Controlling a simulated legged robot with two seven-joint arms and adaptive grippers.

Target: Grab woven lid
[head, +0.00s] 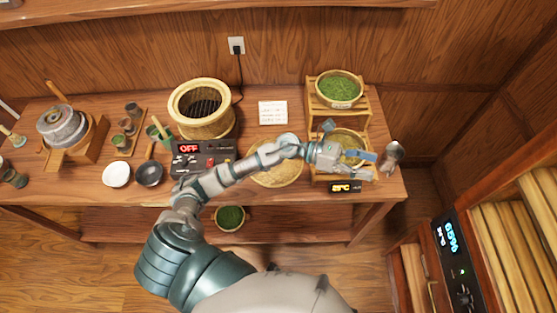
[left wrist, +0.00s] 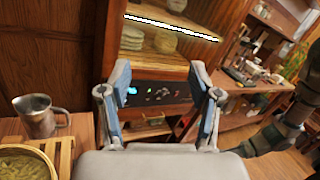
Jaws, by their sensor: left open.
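A round, flat, pale woven piece that looks like the woven lid (head: 277,174) lies on the table, in the head view partly covered by my left forearm. My left gripper (head: 372,165) is to the right of it, over the right end of the wooden rack. In the left wrist view its two fingers (left wrist: 160,78) stand wide apart with nothing between them. The lid does not show clearly in the left wrist view. My right gripper is not seen.
A steel pitcher (head: 392,153) stands just right of my left gripper, also in the left wrist view (left wrist: 40,115). A two-step wooden rack (head: 363,107) holds baskets of green leaves. A display (head: 345,187) is at the table's front edge.

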